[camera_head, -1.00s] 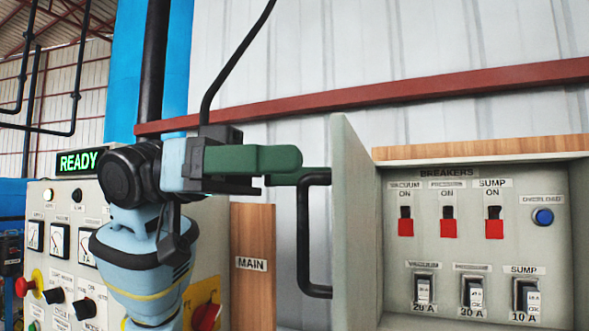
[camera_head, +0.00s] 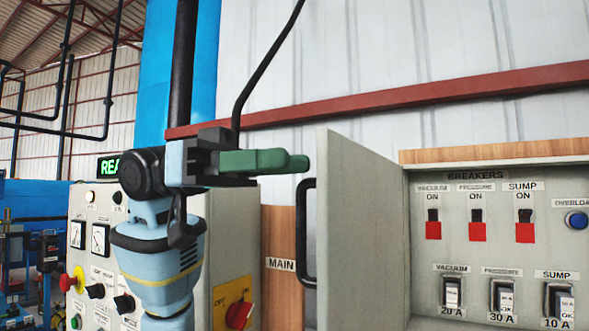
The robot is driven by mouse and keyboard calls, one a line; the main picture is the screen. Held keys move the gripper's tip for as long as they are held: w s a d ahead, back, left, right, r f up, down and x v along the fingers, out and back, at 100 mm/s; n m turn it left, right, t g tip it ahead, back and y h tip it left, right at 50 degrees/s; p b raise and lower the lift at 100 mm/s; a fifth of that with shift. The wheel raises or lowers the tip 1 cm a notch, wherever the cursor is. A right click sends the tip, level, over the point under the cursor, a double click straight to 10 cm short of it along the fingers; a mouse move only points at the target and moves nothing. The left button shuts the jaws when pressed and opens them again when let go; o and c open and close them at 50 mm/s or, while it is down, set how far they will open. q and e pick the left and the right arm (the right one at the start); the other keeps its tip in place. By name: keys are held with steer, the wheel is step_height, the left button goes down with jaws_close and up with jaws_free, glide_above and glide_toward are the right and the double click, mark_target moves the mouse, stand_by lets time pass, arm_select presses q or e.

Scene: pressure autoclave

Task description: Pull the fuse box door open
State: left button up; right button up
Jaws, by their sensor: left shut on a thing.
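The fuse box (camera_head: 430,270) is on the right, with its pale grey door (camera_head: 362,230) standing open on the left side, swung out toward me. The black door handle (camera_head: 306,232) is a bent bar on the door's outer face. My left gripper (camera_head: 298,162) has green fingers, close together just above the handle's upper end in the picture. My right gripper is not in view.
A control panel (camera_head: 85,205) with gauges and a red rotary switch (camera_head: 238,316) stands left. A wooden board (camera_head: 281,240) marked MAIN lies behind the handle.

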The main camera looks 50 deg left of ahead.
arm_select(q)
steer(key=shift+s+a, duration=0.25)
steer(key=shift+c, duration=0.2)
steer(key=shift+w+a+f, duration=0.25)
steer(key=shift+w+a, duration=0.35)
steer(key=shift+w, duration=0.05)
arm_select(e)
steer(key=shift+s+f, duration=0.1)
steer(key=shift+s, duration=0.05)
arm_select(q)
steer(key=shift+s, duration=0.1)
steer(key=shift+w, duration=0.2)
